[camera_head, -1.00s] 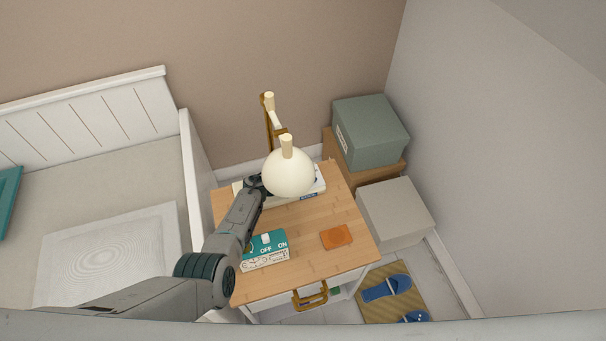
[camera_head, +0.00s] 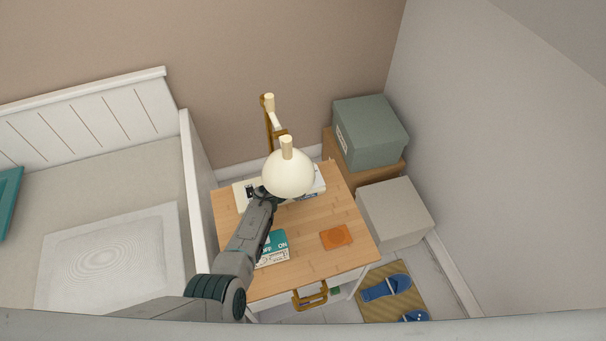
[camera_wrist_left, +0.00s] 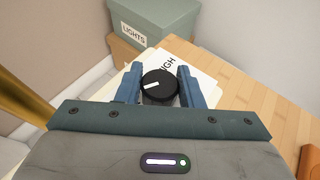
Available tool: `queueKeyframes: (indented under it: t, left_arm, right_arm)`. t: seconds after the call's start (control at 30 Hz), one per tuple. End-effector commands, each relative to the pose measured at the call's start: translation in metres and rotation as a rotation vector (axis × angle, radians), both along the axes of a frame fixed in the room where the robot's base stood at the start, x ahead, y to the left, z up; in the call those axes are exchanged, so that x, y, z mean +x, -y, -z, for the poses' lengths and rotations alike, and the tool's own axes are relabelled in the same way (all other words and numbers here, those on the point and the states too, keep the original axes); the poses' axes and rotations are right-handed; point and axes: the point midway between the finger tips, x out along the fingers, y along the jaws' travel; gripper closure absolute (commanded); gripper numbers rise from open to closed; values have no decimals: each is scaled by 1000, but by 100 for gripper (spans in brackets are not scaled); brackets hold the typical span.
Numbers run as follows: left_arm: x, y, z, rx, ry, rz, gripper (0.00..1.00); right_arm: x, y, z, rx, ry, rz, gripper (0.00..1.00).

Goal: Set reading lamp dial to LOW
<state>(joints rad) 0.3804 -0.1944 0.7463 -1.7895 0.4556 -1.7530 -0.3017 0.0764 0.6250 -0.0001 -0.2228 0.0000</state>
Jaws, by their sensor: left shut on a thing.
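The reading lamp has a cream shade (camera_head: 288,174) on a brass and cream arm at the back of the small wooden desk. Its white base (camera_head: 240,198) lies beneath, partly hidden by the shade and my arm. In the left wrist view, the black round dial (camera_wrist_left: 160,87) sits on a white plate (camera_wrist_left: 196,62). The dial's white pointer mark is on its left side. Letters ending in "IGH" show beside it; no LOW label is visible. My left gripper (camera_wrist_left: 159,82) is shut on the dial, a finger on each side. My right gripper is not in view.
An orange coaster-like square (camera_head: 336,237) lies on the desk (camera_head: 313,262). Grey-green and beige boxes (camera_head: 393,212) stand to the right. The bed (camera_head: 190,150) is to the left.

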Motion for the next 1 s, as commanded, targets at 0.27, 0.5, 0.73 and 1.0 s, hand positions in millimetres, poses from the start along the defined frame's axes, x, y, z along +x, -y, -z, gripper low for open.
queueKeyframes:
  t: [0.27, 0.5, 0.73, 1.0]
  left_arm:
    - [0, 0, 1, 0, -2, 1, 44]
    - [-1, -1, 0, 0, -1, 1, 44]
    - [-20, -16, -13, 1, 0, 0, 44]
    - [-56, -43, -30, 2, 0, -1, 44]
  right_arm:
    - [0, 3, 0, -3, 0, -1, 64]
    - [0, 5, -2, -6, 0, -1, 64]
    - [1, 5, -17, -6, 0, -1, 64]
    - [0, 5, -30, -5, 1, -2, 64]
